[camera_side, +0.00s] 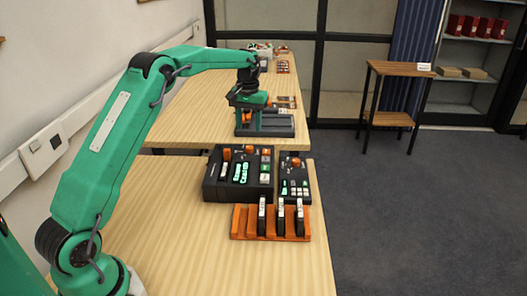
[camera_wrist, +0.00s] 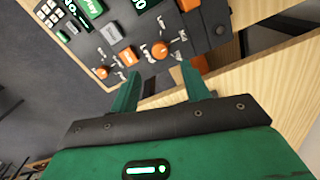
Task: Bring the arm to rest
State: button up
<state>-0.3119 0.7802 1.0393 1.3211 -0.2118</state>
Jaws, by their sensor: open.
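My gripper (camera_side: 249,122) is at the end of my outstretched green arm. In the side view it hangs level with a grey device on the far table, pointing down. In the wrist view my gripper (camera_wrist: 154,76) has its two green fingers apart, with nothing held between them. Beyond the fingertips is a dark control panel (camera_wrist: 121,19) with orange knobs, switches and green displays. The fingers look clear of the panel, but I cannot tell the exact gap.
The near table holds a large control box (camera_side: 212,178), a smaller one (camera_side: 295,183) and an orange rack (camera_side: 245,222) with black upright pieces. The far table (camera_side: 190,115) carries a grey device (camera_side: 283,126). A wooden stand (camera_side: 400,68) and shelves are at right. The floor at right is clear.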

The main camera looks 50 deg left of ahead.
dwell(0.3)
jog(key=s+d+r+m+t, duration=0.3)
jog(key=s+d+r, duration=0.9)
jog(key=s+r, duration=0.25)
jog(key=s+d+f+m+t, duration=0.1)
jog(key=s+d+f, duration=0.1)
jog(key=s, duration=0.8)
jog(key=s+d+f+m+t, duration=0.1)
jog(key=s+d+f+m, duration=0.1)
jog(key=s, duration=0.8)
jog(key=shift+d+f+t, duration=0.3)
jog(key=shift+d+f, duration=0.25)
jog(key=shift+d, duration=0.6)
